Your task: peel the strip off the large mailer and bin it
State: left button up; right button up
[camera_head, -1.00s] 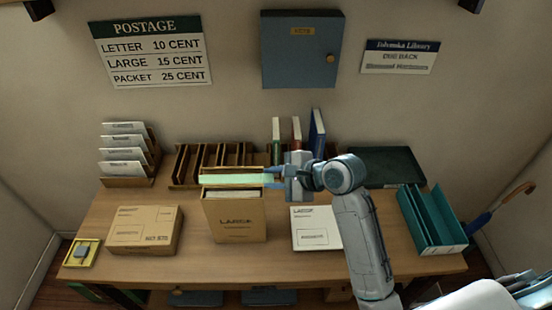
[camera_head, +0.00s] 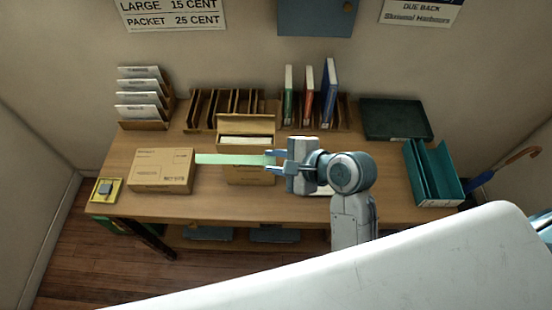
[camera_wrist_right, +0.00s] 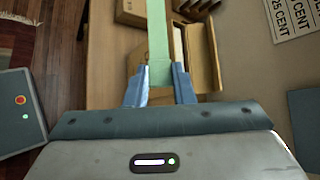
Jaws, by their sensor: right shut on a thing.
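The large mailer (camera_head: 250,178) stands on the desk, brown, with its flap (camera_head: 246,123) up and pale contents showing at the top. My right gripper (camera_head: 272,161) is in front of the mailer's right side, shut on the end of the pale green strip (camera_head: 226,159). The strip stretches out level to the left, across the mailer's front and past its left edge, over the carton's corner. It looks clear of the mailer. In the wrist view the strip (camera_wrist_right: 158,40) runs away from between the fingers (camera_wrist_right: 159,84). My left gripper is out of view. I see no bin.
A brown carton (camera_head: 162,168) sits left of the mailer, with a yellow tray (camera_head: 97,198) at the desk's left corner. Slotted racks (camera_head: 195,112) and books (camera_head: 328,92) stand behind. A teal file box (camera_head: 436,170) is at right. Wood floor (camera_head: 75,265) is open at left.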

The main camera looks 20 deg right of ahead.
jog(key=shift+w+r, duration=0.1)
jog(key=shift+r, duration=2.4)
jog(key=shift+f, duration=0.1)
